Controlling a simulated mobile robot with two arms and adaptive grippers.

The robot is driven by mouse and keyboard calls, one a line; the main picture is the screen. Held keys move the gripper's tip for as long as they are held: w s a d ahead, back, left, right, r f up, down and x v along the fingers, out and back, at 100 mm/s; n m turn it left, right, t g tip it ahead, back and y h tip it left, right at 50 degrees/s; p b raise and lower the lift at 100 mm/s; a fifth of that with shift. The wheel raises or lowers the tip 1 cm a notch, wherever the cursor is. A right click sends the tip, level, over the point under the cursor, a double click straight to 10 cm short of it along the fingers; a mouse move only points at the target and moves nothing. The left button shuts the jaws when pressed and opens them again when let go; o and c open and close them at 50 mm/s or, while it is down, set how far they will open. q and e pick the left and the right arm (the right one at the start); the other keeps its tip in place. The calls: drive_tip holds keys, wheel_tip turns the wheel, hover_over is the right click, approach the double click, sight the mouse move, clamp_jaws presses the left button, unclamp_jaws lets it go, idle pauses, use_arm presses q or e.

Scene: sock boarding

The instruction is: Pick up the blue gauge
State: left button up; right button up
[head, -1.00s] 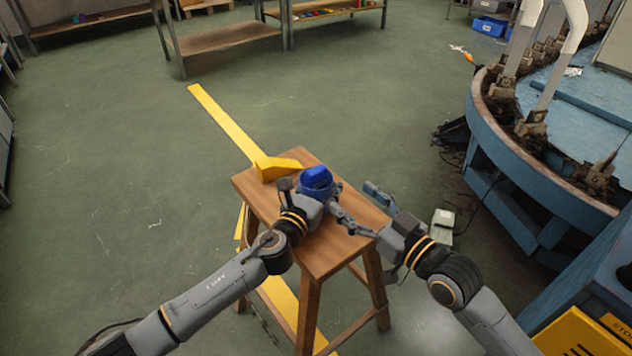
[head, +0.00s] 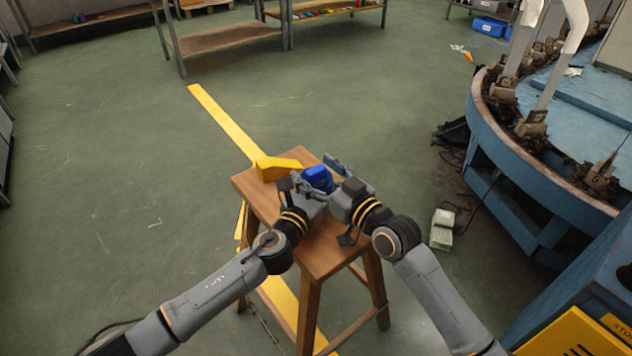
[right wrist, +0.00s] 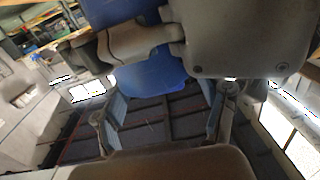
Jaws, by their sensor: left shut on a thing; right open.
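The blue gauge (head: 317,178) is held just above the wooden stool, and my grippers hide parts of it. My left gripper (head: 308,187) is shut on it from the left. My right gripper (head: 338,172) is open and close beside the gauge on the right. In the right wrist view, the blue gauge (right wrist: 152,82) shows between the spread fingers of my right gripper (right wrist: 163,112). Grey parts of my left gripper (right wrist: 132,45) cross the gauge there. I cannot tell whether the right fingers touch it.
The wooden stool (head: 325,255) stands under both grippers, with a yellow wedge-shaped piece (head: 277,166) at its far left edge. A large round blue machine (head: 520,185) stands to the right. Shelves line the back. The green floor to the left is clear.

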drive_tip(key=c, duration=1.3)
wheel_tip(320, 180, up, 18)
use_arm(q)
drive_tip(key=o, duration=1.5)
